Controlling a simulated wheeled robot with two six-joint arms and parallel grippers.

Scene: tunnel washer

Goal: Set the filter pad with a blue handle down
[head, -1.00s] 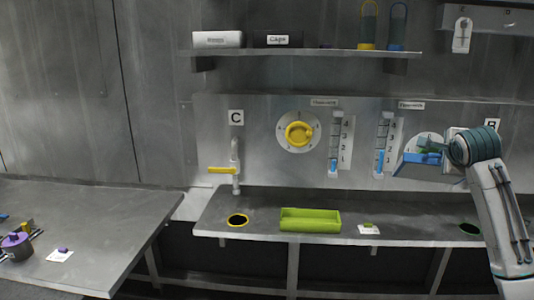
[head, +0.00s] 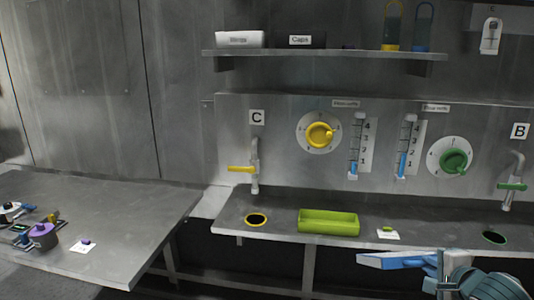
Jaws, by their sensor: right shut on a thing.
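The filter pad with the blue handle (head: 385,261) is in the head view at the lower right, held roughly level and seen nearly edge-on. My right gripper (head: 436,264) is shut on it, at the pad's right end. The pad shows in front of the counter's front edge, apart from the counter in the picture. The gripper hides part of the handle. My left gripper is not in view.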

